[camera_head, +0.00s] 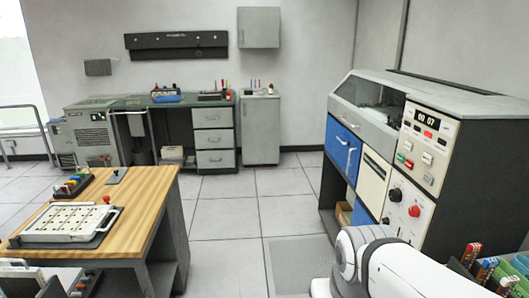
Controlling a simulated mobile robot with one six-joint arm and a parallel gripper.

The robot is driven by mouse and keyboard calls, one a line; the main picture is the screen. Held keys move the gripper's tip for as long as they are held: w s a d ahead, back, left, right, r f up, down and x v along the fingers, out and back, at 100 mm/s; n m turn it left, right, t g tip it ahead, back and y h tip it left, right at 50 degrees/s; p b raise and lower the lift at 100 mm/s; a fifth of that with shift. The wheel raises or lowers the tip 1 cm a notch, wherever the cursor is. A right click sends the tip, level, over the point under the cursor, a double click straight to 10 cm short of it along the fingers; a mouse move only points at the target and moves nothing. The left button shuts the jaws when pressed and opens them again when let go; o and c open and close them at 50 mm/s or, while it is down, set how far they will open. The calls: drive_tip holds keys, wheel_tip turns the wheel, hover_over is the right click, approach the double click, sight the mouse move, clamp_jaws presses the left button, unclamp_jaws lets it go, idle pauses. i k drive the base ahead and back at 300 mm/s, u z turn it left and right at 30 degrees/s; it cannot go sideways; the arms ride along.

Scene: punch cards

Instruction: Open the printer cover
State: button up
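A large cabinet machine, which looks like the printer (451,159), stands at the right with a cream control panel (425,148) and a lit "07" display. A grey cover (364,123) with a slanted window forms the upper left part of its top. The cover appears down; its handle cannot be made out. Below it are blue panels (341,148), one with a pale handle. My white arm crosses the bottom right, in front of the machine's lower end. My gripper is outside the picture.
A wooden-topped table (143,204) with a card tray (68,222) stands at left. A rack of coloured items (490,270) is at the bottom right corner. A grey desk (180,101) and cabinet (260,130) line the back wall. Tiled floor (240,213) between is clear.

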sight(359, 87)
drive_tip(key=z, duration=0.05)
drive_tip(key=i, duration=2.95)
drive_tip(key=z, duration=0.05)
